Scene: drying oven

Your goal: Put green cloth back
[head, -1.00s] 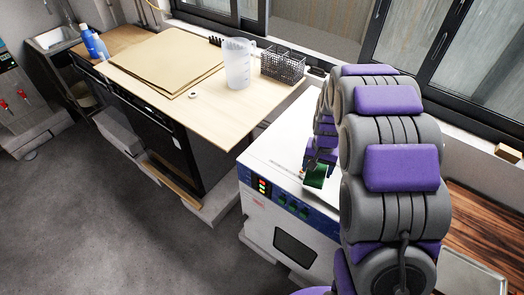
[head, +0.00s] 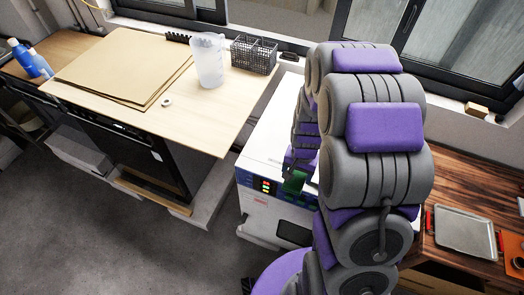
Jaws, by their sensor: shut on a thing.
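The green cloth (head: 294,183) is a small dark green piece at the front upper edge of the white drying oven (head: 268,146). My gripper (head: 298,170) is shut on the cloth, just beside the oven's lit control panel. My purple and grey arm hides much of the oven's top and right side, and part of the gripper. I cannot tell whether the cloth touches the oven.
A wooden table (head: 215,120) at the left holds brown sheets (head: 125,62), a tape roll (head: 166,101), a clear jug (head: 207,62) and a black wire basket (head: 254,55). A dark wooden counter (head: 455,180) at the right holds a metal tray (head: 465,232) with red handles.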

